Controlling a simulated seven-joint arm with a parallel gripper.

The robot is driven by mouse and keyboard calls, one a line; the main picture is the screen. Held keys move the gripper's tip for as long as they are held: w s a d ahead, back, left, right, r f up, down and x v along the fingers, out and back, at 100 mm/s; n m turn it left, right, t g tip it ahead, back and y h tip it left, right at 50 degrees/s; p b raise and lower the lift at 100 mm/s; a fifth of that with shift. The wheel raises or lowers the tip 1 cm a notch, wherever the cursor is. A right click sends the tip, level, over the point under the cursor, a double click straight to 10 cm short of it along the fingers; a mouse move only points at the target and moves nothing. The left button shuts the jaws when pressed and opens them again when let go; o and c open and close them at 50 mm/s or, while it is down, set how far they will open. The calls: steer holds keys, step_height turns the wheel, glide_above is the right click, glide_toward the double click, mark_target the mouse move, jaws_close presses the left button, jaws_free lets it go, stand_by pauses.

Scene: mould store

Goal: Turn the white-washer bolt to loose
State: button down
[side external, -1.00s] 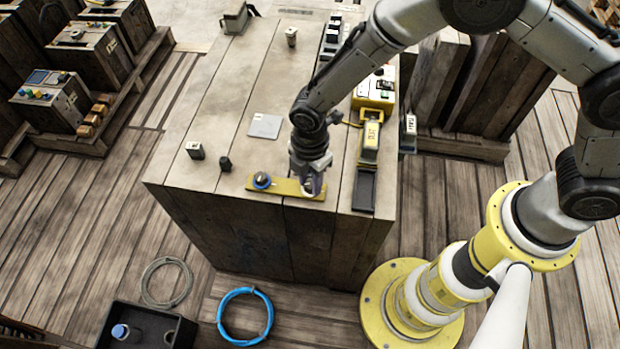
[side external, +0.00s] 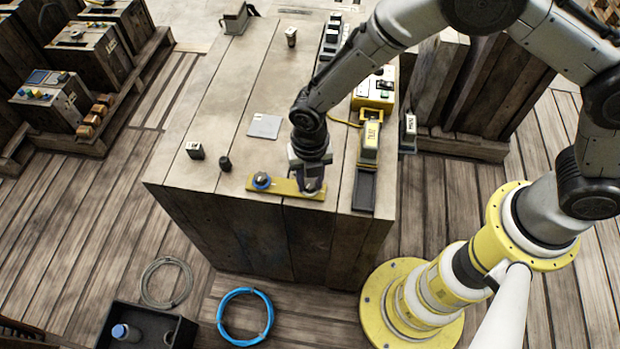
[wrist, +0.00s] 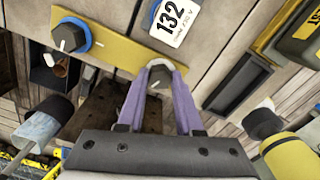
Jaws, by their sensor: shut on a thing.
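A yellow plate (side external: 285,188) lies along the front edge of the wooden block's top; it also shows in the wrist view (wrist: 112,47). At its left end is a bolt with a blue washer (side external: 262,181), its dark knob-like head (wrist: 68,38) carrying a pale pointer mark. At the other end is the white-washer bolt (wrist: 159,80), with a grey head and a pale rim. My gripper (wrist: 160,73) is shut on this head, one purple finger on each side. In the side view my gripper (side external: 311,186) hides most of this bolt, and its washer is hardly visible.
A black tray (side external: 363,190) and a yellow-black device (side external: 370,140) stand just right of my gripper. A pale flat plate (side external: 265,126) and two small dark pieces (side external: 195,150) lie to the left on the block. A "132" label (wrist: 175,18) lies close beyond the bolt.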

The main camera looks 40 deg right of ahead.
mark_target(310, 183)
steer(key=shift+s+d+f+n, duration=0.1)
steer(key=shift+n, duration=1.05)
steer(key=shift+d+f+n, duration=0.1)
steer(key=shift+n, duration=1.05)
steer(key=c, duration=0.6)
jaws_free()
steer(key=shift+a, duration=0.15)
steer(key=shift+o, duration=0.2)
steer(key=shift+r, duration=0.1)
steer(key=shift+r, duration=0.55)
step_height(310, 183, up, 13)
steer(key=shift+f, duration=0.15)
